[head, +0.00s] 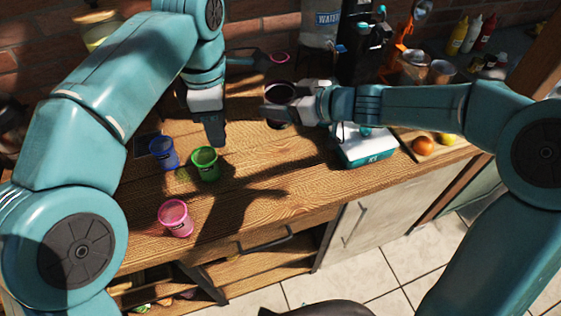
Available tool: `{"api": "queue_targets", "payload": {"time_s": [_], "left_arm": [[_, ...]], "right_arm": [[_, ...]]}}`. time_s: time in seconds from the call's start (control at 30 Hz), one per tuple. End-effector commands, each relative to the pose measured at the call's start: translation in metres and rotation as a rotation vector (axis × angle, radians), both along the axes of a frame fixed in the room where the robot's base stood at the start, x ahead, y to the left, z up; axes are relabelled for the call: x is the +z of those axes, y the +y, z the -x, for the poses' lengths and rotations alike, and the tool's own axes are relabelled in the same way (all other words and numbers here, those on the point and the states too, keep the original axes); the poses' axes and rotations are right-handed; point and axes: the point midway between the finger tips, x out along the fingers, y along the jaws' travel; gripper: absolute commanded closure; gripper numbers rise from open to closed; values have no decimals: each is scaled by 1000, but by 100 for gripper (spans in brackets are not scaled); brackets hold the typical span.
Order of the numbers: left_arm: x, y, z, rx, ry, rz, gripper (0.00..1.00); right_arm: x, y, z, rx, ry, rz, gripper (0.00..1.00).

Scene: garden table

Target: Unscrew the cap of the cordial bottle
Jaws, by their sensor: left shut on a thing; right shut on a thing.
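My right gripper (275,109) comes in from the right and is shut on a dark, round, purple-rimmed thing (279,92) above the wooden counter. Its fingers cover part of this thing, and I cannot tell whether it is the cordial bottle. My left gripper (216,139) points down over the counter, just left of the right gripper and behind the green cup. It is shut, but what it holds is hidden by its own fingers. I cannot make out the bottle's cap or any label.
A blue cup (164,153), a green cup (205,163) and a pink cup (175,218) stand on the counter (300,185). A teal-and-white box (367,148) and a board with fruit (423,147) are at the right. The middle front is clear.

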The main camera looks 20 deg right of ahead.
Motion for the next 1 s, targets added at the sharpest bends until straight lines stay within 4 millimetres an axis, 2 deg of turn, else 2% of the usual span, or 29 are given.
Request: {"api": "queue_targets", "payload": {"time_s": [0.03, 0.1, 0.4, 0.5, 0.67, 0.9, 1.0], "left_arm": [[-13, 0, 0, 1, 1, 0, 100], [-22, 0, 0, 0, 1, 0, 100], [-44, 0, 0, -1, 0, 0, 100], [-47, 0, 0, -2, -1, 0, 100], [-48, 0, 0, -2, -1, 0, 100], [-53, 0, 0, -2, -1, 0, 100], [-53, 0, 0, -2, -1, 0, 100]], "right_arm": [[-21, 0, 0, 0, 5, -3, 100], [-41, 0, 0, 0, 5, -3, 100], [-116, 0, 0, -1, 4, -3, 100], [-131, 0, 0, -1, 1, -1, 100], [-143, 0, 0, 0, 0, -1, 100], [-178, 0, 0, 0, 1, -2, 100], [-183, 0, 0, 0, -2, -1, 100]]}}
